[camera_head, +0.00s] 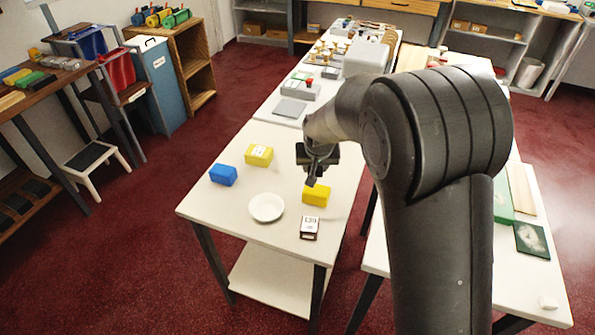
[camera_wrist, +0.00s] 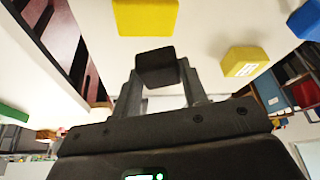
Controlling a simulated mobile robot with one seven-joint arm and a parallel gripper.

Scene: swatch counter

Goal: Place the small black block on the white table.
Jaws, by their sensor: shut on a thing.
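My gripper (camera_head: 314,178) is above the white table (camera_head: 205,200), near its right side. In the wrist view my gripper (camera_wrist: 158,88) is shut on a small black block (camera_wrist: 156,66), held between the two fingers. In the head view the held block is dark against my gripper and hard to make out. A yellow block (camera_head: 316,195) lies on the table just below my gripper. Another yellow block (camera_head: 259,155) with a white label and a blue block (camera_head: 222,174) lie further left.
A white dish (camera_head: 266,207) and a small dark-and-white box (camera_head: 310,228) stand near the front of the table. Bare tabletop shows between the blocks and along the left edge. A second white table (camera_head: 535,290) at the right holds boards.

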